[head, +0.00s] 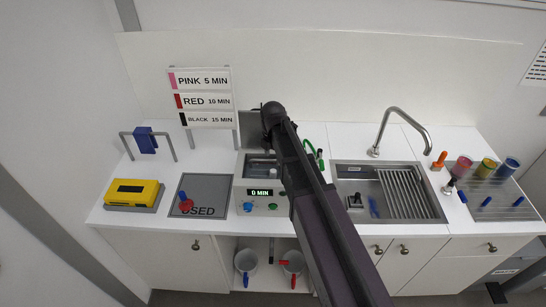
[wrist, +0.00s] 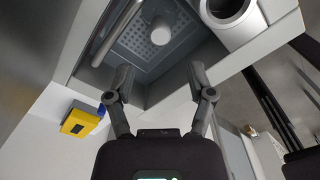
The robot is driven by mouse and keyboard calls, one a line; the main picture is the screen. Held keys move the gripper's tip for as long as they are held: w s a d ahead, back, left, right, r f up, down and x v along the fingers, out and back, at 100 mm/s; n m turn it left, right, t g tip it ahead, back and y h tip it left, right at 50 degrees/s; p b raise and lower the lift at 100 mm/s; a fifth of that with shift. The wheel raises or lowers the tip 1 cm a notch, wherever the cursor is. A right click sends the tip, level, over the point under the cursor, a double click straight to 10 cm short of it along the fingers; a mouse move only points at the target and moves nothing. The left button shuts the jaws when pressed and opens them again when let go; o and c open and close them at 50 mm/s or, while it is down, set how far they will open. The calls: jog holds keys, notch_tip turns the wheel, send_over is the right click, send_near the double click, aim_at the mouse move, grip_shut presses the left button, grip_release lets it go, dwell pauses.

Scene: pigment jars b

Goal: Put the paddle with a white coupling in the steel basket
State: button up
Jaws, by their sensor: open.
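My gripper (wrist: 159,76) is open, its two fingers apart with nothing between them, above the front edge of a steel well in the wrist view. In the well is what looks like the steel basket (wrist: 132,52), with a perforated floor and a bar along one side. A pale round-ended piece (wrist: 161,29) stands in it; I cannot tell if it is the paddle's white coupling. In the head view my arm hides part of the bath (head: 262,168) and the fingertips. A small dark tool with a white part (head: 449,188) stands right of the sink.
The sink (head: 345,181) holds a dark piece (head: 355,202) and a blue piece (head: 373,207). A yellow box (head: 132,193) is at left; coloured jars (head: 487,167) are at right.

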jog(key=shift+r+p, duration=0.55)
jog(key=shift+r, duration=0.25)
jog(key=shift+s, duration=0.1)
jog(key=shift+s+d+m, duration=0.35)
jog(key=shift+d+m, duration=0.1)
jog(key=shift+m, duration=0.15)
jog(key=s+d+m, duration=0.2)
jog(key=m, duration=0.2)
jog(key=s+d+m, duration=0.2)
jog(key=s+m, duration=0.1)
jog(key=m, duration=0.1)
jog(key=s+d+m, duration=0.3)
jog(key=shift+m, duration=0.4)
jog(key=s+d+m, duration=0.5)
jog(key=s+m, duration=0.3)
jog(key=m, duration=0.5)
jog(key=shift+s+d, duration=0.15)
jog(key=shift+d, duration=0.2)
